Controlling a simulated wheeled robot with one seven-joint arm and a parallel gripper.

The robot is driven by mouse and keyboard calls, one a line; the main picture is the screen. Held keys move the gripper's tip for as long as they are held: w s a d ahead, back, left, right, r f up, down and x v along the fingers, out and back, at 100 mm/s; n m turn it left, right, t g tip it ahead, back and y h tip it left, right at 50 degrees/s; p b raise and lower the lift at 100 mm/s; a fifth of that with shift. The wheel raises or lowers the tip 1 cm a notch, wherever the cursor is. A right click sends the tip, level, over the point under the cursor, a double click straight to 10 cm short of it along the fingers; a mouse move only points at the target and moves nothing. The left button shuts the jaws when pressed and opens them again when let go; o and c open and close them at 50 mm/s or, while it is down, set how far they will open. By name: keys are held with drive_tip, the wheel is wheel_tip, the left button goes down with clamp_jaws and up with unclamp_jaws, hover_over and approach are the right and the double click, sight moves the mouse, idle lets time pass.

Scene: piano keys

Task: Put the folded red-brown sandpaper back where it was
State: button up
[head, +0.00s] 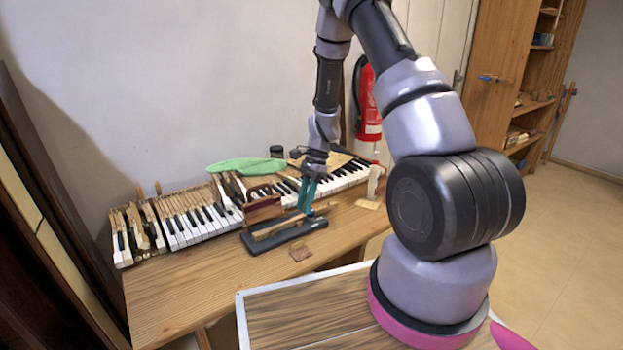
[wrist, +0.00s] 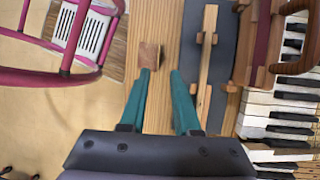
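The small red-brown folded sandpaper (head: 300,251) lies on the wooden bench, in front of a dark board. In the wrist view the sandpaper (wrist: 149,56) is just beyond the tip of the left finger; I cannot tell whether they touch. My gripper (head: 307,197) has teal fingers and points down over the bench near the dark board. In the wrist view my gripper (wrist: 161,73) is open, with only bare wood between its fingertips.
The dark board (head: 284,234) carries a wooden strip on supports. A red fire extinguisher (head: 368,105) stands at the back. The bench front (head: 190,293) is clear.

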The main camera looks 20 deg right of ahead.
drive_tip(key=s+r+n+t, duration=0.3)
drive_tip(key=r+n+t, duration=0.15)
drive_tip(key=r, duration=1.95)
drive_tip(key=s+d+r+n+t+h, duration=0.2)
drive_tip(key=s+r+n+t, duration=0.3)
drive_tip(key=s+r, duration=1.1)
drive_tip(key=shift+s+d+n, duration=0.5)
drive_tip(key=shift+n, duration=0.05)
drive_tip(key=shift+t, duration=0.25)
